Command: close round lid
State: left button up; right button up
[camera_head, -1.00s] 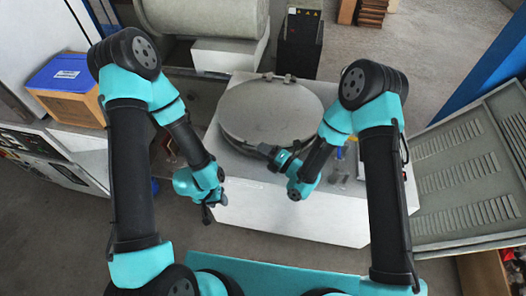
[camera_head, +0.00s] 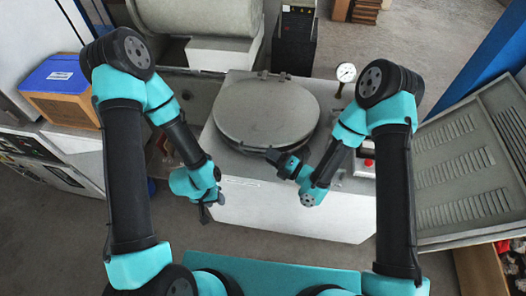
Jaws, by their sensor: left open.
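The round grey lid (camera_head: 262,108) lies flat or nearly flat on top of the white machine (camera_head: 290,215), with its hinge at the back. A dark rim shows below its front edge; I cannot tell if a small gap is left there. My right gripper (camera_head: 273,156) is at the lid's front right edge, with its dark tip touching or very close to the rim. Whether its jaws are open or shut is not clear. My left gripper (camera_head: 207,212) is open and empty, hanging in front of the machine's left front corner, apart from the lid.
A pressure gauge (camera_head: 345,73) stands at the machine's back right. A red button (camera_head: 368,163) is on the right side, partly behind my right arm. A blue-lidded box (camera_head: 60,75) is at the left. A louvred grey panel (camera_head: 465,165) stands at the right.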

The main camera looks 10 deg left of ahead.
jog(key=v, duration=0.6)
jog(key=shift+d, duration=0.3)
jog(key=shift+s, duration=0.1)
